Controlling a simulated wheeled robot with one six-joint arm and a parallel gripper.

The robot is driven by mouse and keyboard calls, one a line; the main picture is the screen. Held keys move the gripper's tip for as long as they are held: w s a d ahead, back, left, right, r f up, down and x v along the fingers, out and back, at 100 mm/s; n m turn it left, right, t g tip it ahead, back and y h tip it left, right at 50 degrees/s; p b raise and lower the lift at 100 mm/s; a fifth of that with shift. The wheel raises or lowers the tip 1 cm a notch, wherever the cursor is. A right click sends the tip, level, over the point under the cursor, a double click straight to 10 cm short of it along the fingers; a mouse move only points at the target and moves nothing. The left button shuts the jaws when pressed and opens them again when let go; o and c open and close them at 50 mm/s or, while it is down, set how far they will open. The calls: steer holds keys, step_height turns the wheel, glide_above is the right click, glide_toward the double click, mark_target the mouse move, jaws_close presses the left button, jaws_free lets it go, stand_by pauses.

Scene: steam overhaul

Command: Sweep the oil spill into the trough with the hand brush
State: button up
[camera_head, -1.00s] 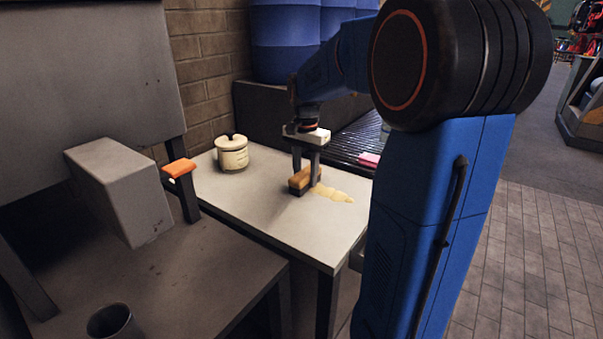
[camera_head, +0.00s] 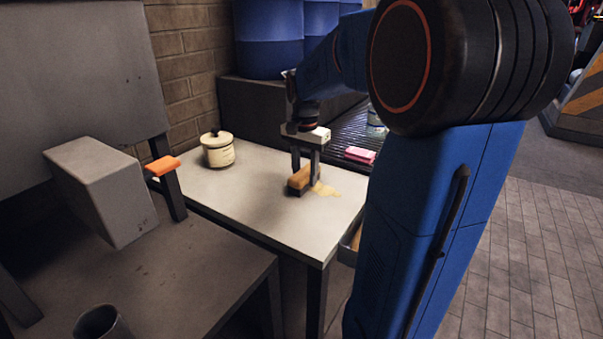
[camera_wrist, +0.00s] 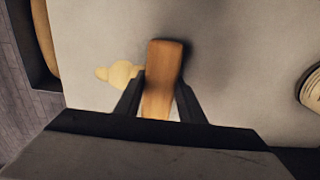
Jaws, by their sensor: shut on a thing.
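My gripper (camera_head: 305,180) is shut on a wooden hand brush (camera_head: 298,180) at the white table's surface. In the wrist view the brush (camera_wrist: 163,75) stands between the two dark fingers of my gripper (camera_wrist: 160,105). The pale yellow oil spill (camera_head: 327,189) lies on the table just right of the brush. In the wrist view the spill (camera_wrist: 120,74) shows to the left of the brush, partly hidden by a finger. A trough (camera_head: 350,243) shows at the table's right edge, mostly hidden by my arm. The brush's bristles are hard to make out.
A cream lidded pot (camera_head: 217,150) stands at the back left of the table (camera_head: 258,222). A pink block (camera_head: 360,154) and a can (camera_head: 376,122) are on the dark ribbed surface behind. A grey bench (camera_head: 190,275) with a dark cup (camera_head: 100,323) is in front.

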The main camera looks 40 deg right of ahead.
steer(key=shift+s+d+r, duration=0.1)
steer(key=shift+s+d, duration=0.45)
steer(key=shift+s, duration=0.85)
steer(key=shift+s+d, duration=0.6)
steer(key=shift+s, duration=0.85)
steer(key=shift+s+d+r, duration=0.1)
steer(key=shift+s+d, duration=0.45)
steer(key=shift+s, duration=0.85)
steer(key=shift+s+d+f, duration=0.1)
steer(key=shift+s+d, duration=0.3)
steer(key=shift+s, duration=0.5)
steer(key=shift+s+d+f, duration=0.1)
steer(key=shift+s+d, duration=0.25)
steer(key=shift+s, duration=0.6)
steer(key=shift+s+d+f, duration=0.1)
steer(key=shift+s+d, duration=0.3)
steer(key=shift+s, duration=0.5)
steer(key=shift+s+d+r, duration=0.1)
steer(key=shift+s+d, duration=0.1)
steer(key=shift+s, duration=0.3)
step_height(320, 180, up, 7)
